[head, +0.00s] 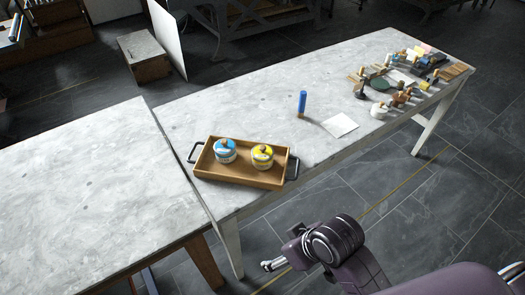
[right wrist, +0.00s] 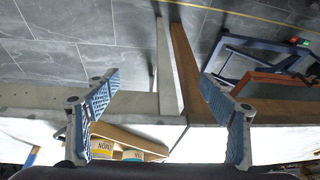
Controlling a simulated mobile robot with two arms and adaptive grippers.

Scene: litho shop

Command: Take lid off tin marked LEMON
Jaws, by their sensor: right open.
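Two small round tins with wooden knobs on their lids stand side by side in a wooden tray (head: 238,178). The left tin (head: 225,151) is blue and white, the right tin (head: 262,157) is yellow and white. Both lids are on. My right gripper (head: 273,264) is in front of the table, right of and nearer than the tray, apart from the tins. The right wrist view shows its two fingers (right wrist: 158,84) spread and empty, with the tray (right wrist: 150,142) and partly hidden tin labels at the bottom. My left gripper is not in view.
The tray has black end handles and sits near the front edge of the stone-topped table (head: 270,110). A blue tube (head: 302,103) stands upright beside a white sheet (head: 340,125). Several small items crowd the far right end. Another table (head: 85,200) adjoins on the left.

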